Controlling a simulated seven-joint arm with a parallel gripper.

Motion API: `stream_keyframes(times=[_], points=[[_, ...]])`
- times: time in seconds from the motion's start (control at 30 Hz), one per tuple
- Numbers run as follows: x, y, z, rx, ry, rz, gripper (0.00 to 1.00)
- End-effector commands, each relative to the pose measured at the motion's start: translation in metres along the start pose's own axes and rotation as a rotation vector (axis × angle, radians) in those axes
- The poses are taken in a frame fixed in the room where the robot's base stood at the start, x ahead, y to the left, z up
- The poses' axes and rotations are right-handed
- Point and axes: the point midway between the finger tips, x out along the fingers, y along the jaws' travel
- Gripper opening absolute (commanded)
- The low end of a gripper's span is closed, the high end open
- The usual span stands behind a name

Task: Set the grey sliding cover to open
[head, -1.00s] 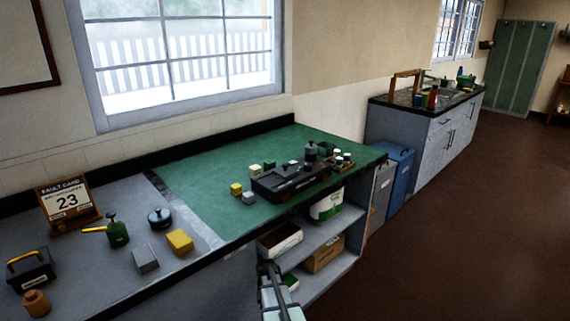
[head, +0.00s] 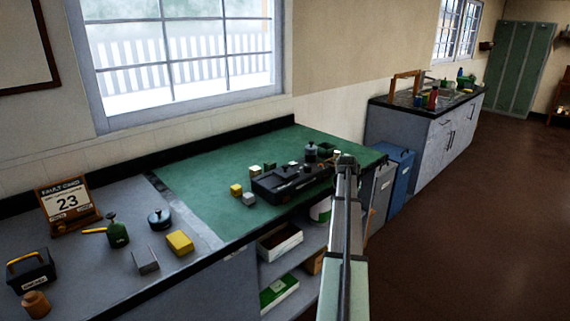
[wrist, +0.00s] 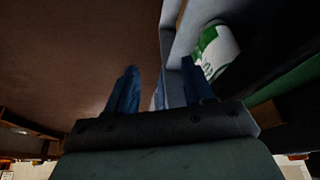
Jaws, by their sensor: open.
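A black lever frame (head: 275,188) sits on the green mat (head: 200,187) near the counter's front edge. Small dark parts stand on its top; I cannot tell for sure which is the grey sliding cover. My gripper (head: 346,160) is at the raised end of my arm, right of the lever frame and apart from it. In the wrist view my gripper's two bluish fingers (wrist: 157,95) are apart, with nothing held between them. The lever frame does not clearly show in the wrist view.
Yellow (head: 236,190) and grey (head: 249,198) blocks stand left of the frame. A dark pot (head: 311,152) stands behind it. Open shelves with boxes (head: 279,242) lie below the counter. A white-green tub (wrist: 216,50) is near my gripper in the wrist view.

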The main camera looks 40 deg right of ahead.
Motion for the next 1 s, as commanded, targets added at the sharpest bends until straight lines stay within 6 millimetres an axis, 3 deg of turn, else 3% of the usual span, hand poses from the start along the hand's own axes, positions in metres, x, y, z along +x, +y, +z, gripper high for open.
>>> stream_keyframes(times=[0.1, 0.3, 0.6, 0.8, 1.0], points=[[-0.047, -0.033, -0.015, -0.042, 0.009, -0.023, 0.52], [-0.128, -0.098, -0.020, -0.143, 0.010, -0.069, 0.52], [-0.249, -0.191, 0.000, -0.335, 0.006, -0.137, 0.52], [-0.289, -0.218, 0.013, -0.403, 0.004, -0.160, 0.52], [-0.286, -0.223, 0.015, -0.415, 0.002, -0.163, 0.52]])
